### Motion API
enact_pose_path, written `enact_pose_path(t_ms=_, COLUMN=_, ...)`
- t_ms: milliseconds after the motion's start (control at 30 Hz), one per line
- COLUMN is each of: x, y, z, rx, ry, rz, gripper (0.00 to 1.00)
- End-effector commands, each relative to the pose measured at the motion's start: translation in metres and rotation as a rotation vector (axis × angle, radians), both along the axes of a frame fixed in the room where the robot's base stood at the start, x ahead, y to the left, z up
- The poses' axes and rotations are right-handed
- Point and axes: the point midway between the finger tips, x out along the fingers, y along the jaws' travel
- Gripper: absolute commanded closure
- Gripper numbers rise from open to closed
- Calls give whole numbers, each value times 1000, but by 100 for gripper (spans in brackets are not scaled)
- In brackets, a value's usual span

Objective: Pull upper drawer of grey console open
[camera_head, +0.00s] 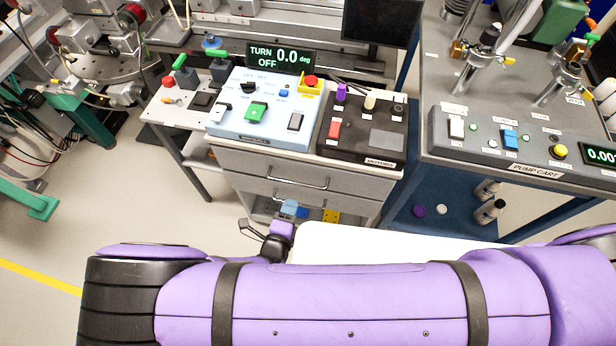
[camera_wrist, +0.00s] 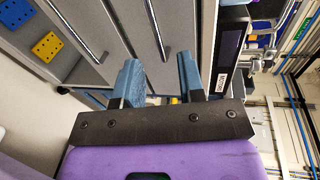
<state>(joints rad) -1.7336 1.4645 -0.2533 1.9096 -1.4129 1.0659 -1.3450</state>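The grey console (camera_head: 237,161) stands in the middle of the head view. Its upper drawer (camera_head: 347,187) looks shut and has a bar handle (camera_head: 298,185). In the wrist view, turned sideways, the upper handle (camera_wrist: 157,32) points down toward the gap between my fingertips. The lower drawer's handle (camera_wrist: 75,30) is farther left there. My gripper (camera_wrist: 160,62) is open and empty, its blue fingers spread either side of the upper handle's line; I cannot tell the remaining depth. In the head view my gripper (camera_head: 292,209) shows small, below the upper handle, and partly hides the lower drawer front.
A control box (camera_head: 222,127) and a black motors panel (camera_head: 340,152) sit on the console top. Holed yellow (camera_head: 330,216) and blue plates lie on its lower shelf. The pump cart (camera_head: 540,172) stands close at right. Floor at left (camera_head: 150,220) is clear.

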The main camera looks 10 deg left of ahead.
Motion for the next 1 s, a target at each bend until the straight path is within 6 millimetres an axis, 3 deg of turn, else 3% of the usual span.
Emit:
enact_pose_path(t_ms=133, x=-4, y=0, z=-11, rx=-43, ry=-5, rz=47, gripper=64)
enact_pose_path(t_ms=267, x=5, y=-1, z=-13, rx=-48, ry=-6, rz=49, gripper=64)
enact_pose_path(t_ms=700, x=75, y=-7, z=-27, rx=-45, ry=-5, rz=46, gripper=64)
enact_pose_path(t_ms=1000, x=99, y=-8, z=-32, rx=-43, ry=-5, rz=48, gripper=64)
